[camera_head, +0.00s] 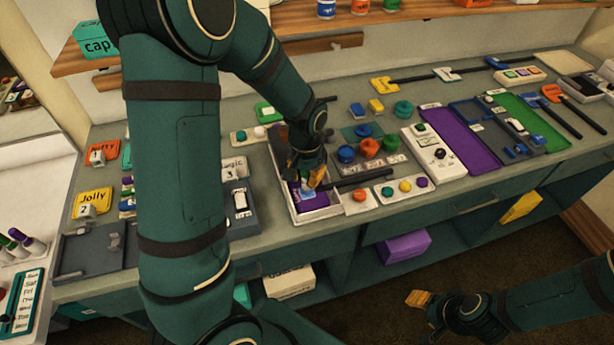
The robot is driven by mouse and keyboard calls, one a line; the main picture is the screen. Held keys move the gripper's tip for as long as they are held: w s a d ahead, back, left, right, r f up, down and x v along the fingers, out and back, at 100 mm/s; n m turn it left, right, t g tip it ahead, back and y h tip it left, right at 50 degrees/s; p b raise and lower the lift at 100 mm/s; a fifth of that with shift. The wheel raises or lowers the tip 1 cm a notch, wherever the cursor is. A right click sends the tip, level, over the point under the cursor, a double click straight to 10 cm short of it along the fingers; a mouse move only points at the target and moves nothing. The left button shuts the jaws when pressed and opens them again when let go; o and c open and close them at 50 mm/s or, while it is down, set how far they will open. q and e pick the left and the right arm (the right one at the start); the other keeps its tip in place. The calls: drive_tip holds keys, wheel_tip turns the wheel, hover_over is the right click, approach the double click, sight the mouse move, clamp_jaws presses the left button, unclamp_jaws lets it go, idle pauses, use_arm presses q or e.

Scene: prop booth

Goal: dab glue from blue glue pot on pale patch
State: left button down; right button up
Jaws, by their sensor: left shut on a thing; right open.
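My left gripper (309,180) has orange-tipped fingers and is low over a white tray (299,217) with a purple sheet (318,200) inside. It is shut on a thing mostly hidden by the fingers. A dark-handled tool (358,179) runs right from the fingertips; it seems to be the held thing. A small pale patch (307,189) shows just under the fingers; contact cannot be told. Blue round pots (346,154) stand right of the gripper, beside red and green ones; I cannot tell which holds glue. My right gripper (418,299) is open and empty, low in front of the bench.
A white panel with coloured buttons (403,189) lies right of the tray, and a white control box (438,153) behind it. A grey switch box (240,208) stands left. Purple (462,137) and green (537,122) trays lie further right. A shelf (430,8) hangs above.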

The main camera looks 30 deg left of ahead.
use_arm(q)
drive_tip(key=shift+s+d, duration=0.35)
drive_tip(key=shift+d, duration=0.05)
drive_tip(key=shift+w+a, duration=0.15)
drive_tip(key=shift+a, duration=0.05)
idle(0.6)
drive_tip(key=shift+r, duration=0.25)
drive_tip(key=shift+r+p, duration=2.7)
drive_tip(key=shift+r, duration=0.55)
